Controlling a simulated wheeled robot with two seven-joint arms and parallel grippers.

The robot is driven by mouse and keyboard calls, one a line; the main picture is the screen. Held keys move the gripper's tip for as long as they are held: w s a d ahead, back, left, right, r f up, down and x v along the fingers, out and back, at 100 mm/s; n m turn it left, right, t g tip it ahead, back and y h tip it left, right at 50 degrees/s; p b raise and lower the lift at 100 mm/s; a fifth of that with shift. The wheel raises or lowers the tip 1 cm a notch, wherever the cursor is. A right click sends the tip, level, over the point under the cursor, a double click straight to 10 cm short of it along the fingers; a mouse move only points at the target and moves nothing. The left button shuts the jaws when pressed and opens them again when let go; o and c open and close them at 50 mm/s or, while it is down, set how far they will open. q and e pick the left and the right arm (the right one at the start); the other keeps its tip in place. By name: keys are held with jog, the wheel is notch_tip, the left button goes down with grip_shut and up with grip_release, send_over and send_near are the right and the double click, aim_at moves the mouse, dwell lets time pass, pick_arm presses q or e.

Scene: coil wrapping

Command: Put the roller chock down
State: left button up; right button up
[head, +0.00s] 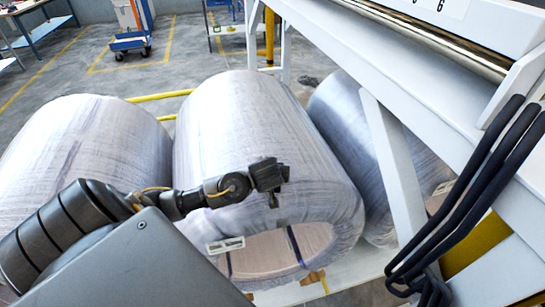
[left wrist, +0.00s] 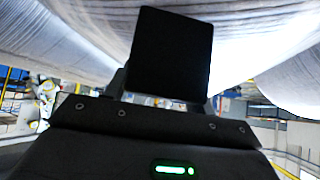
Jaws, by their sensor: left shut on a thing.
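My left gripper (head: 270,184) is in front of the near upper side of the middle wrapped coil (head: 255,115) in the head view. It is shut on the roller chock, which shows poorly against the dark jaws. In the left wrist view a black, flat-faced block (left wrist: 170,52) stands up ahead of the wrist, with pale wrapped coils above and to both sides. I cannot tell there where jaw ends and chock begins. Whether it touches the coil is unclear. My right gripper is not in view.
Another wrapped coil (head: 85,140) is at left, and one (head: 345,115) is at right behind a white frame (head: 395,165). Small brown wedges (head: 313,278) sit under the middle coil. Black hoses (head: 470,180) hang at right. A blue cart (head: 130,42) stands on open floor behind.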

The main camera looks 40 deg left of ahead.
pick_arm(q)
jog(key=shift+r, duration=0.45)
jog(key=d+r, duration=0.1)
jog(key=r, duration=0.1)
jog(key=s+d+r+b, duration=0.1)
jog(key=r, duration=0.1)
jog(key=s+d+r+b, duration=0.1)
jog(key=r, duration=0.1)
jog(key=shift+s+d+r, duration=0.1)
jog(key=shift+d+r, duration=0.15)
jog(key=shift+r, duration=0.05)
jog(key=s+d+r+p, duration=0.5)
jog(key=d+p, duration=0.3)
jog(key=p, duration=0.3)
jog(key=shift+s, duration=0.5)
